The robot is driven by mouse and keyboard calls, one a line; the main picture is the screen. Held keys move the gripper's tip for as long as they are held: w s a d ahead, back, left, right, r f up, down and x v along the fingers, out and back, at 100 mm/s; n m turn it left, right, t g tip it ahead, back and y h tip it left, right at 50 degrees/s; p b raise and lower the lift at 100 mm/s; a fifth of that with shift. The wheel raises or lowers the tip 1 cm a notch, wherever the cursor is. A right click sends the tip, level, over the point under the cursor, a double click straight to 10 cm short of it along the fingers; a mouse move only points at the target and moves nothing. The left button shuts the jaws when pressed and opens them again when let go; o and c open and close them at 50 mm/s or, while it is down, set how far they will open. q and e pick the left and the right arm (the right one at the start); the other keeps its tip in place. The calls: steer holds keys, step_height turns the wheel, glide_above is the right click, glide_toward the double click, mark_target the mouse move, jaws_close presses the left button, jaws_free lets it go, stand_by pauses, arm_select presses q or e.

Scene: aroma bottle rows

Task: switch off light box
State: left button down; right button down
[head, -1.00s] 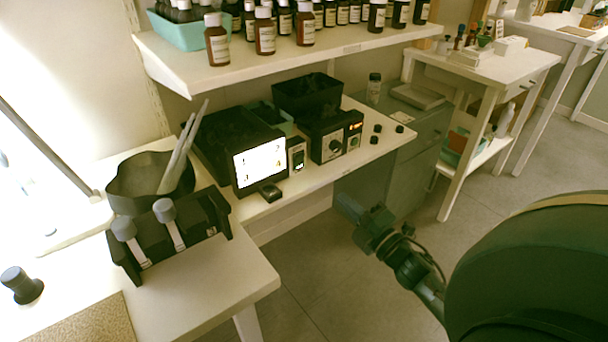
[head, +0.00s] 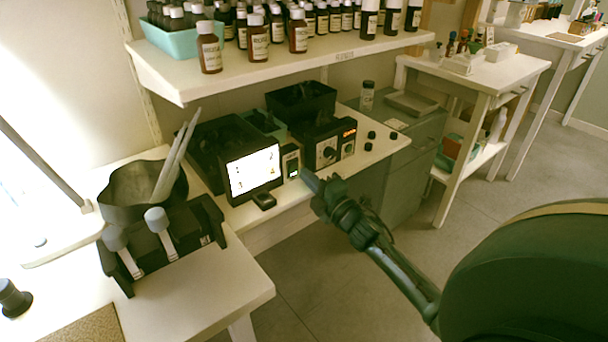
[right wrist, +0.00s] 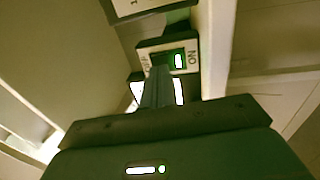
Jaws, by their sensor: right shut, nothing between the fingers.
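The light box (head: 253,172) is a black case with a bright white front panel, standing on the white bench. Its small switch unit (head: 291,162) stands just to its right and shows a green light. In the right wrist view the switch (right wrist: 168,58) has a pale frame reading ON at right and OFF at left, with a green lit mark near ON. My right gripper (head: 310,180) is shut and empty, its tip just in front and to the right of the switch. In the wrist view its fingers (right wrist: 158,88) overlap the switch's lower edge; contact cannot be told. My left gripper is not in view.
A black device with a knob and red display (head: 328,148) stands right of the switch. A small black object (head: 264,201) lies before the light box. A shelf of brown bottles (head: 300,66) hangs above. A black rack (head: 165,240) stands at left. Open floor lies below.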

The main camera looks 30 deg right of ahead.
steer(key=shift+w+r, duration=0.1)
steer(key=shift+w, duration=0.9)
steer(key=shift+w+r, duration=0.25)
steer(key=shift+r, duration=0.3)
steer(key=shift+s, duration=0.1)
